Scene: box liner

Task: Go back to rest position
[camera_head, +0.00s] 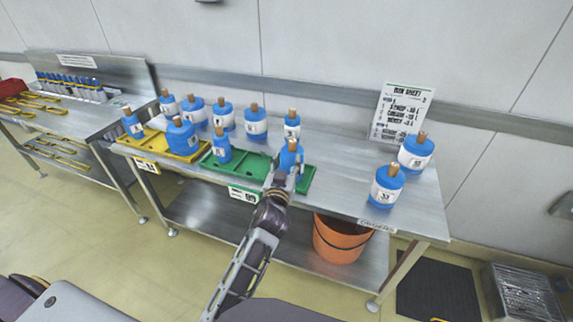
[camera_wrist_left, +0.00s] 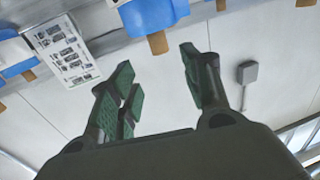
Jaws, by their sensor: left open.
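My left gripper (camera_head: 284,178) is at the front edge of the green tray (camera_head: 252,165), in front of a blue bottle with a brown stopper (camera_head: 291,157) and overlapping its lower part. In the left wrist view the left gripper (camera_wrist_left: 160,82) is open, with only pale wall between its fingers. A blue bottle (camera_wrist_left: 150,14) shows upside down just beyond the fingertips, apart from them as far as I can tell. Another blue-topped bottle (camera_head: 222,149) stands on the green tray's left part. My right gripper is not in view.
A yellow tray (camera_head: 160,144) with bottles lies on the left of the steel table, and more bottles stand behind. Two bottles (camera_head: 387,184) stand at the right end. A run sheet (camera_head: 400,112) leans at the back. An orange bucket (camera_head: 340,240) is below. Open floor lies in front.

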